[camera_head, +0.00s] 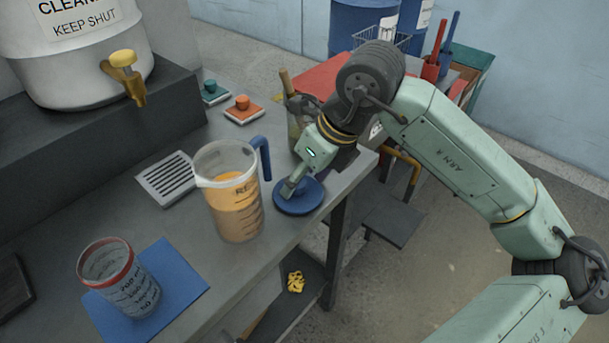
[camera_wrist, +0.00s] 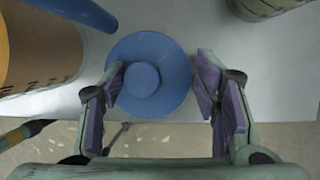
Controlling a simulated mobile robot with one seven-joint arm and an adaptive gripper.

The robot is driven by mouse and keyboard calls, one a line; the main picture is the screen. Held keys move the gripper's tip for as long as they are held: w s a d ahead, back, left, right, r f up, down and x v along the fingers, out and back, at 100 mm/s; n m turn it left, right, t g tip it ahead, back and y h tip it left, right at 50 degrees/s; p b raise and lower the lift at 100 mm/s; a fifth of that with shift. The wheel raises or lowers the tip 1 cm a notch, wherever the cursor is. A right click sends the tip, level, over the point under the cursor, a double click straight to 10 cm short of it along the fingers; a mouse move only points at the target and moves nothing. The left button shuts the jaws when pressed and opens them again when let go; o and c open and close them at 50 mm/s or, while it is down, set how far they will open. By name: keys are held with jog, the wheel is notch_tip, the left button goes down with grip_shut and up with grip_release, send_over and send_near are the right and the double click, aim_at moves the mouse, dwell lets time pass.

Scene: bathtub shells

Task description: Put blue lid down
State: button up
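The blue lid (camera_head: 299,204) is a round disc with a knob, lying flat on the grey table close to its front edge. In the wrist view the blue lid (camera_wrist: 165,101) shows its knob facing me. My gripper (camera_head: 293,187) is over the lid, and in the wrist view my gripper (camera_wrist: 160,80) has its fingers spread on either side of the knob. The left finger is close beside the knob; I cannot tell whether it touches. The right finger is clearly apart from it.
A clear pitcher (camera_head: 234,192) of orange liquid with a blue handle stands just left of the lid. A red-rimmed cup (camera_head: 120,278) stands on a blue mat (camera_head: 181,281). Orange (camera_head: 243,111) and teal (camera_head: 213,93) lids lie behind. A container (camera_head: 296,128) stands behind my gripper.

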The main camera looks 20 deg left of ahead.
jog(key=shift+o, duration=1.4)
jog(key=shift+r, duration=0.1)
jog(key=shift+d+r+p, duration=0.1)
jog(key=shift+r+p, duration=0.8)
jog(key=shift+p, duration=0.15)
jog(key=b+v, duration=0.2)
jog(key=v, duration=0.9)
jog(key=shift+r, duration=0.1)
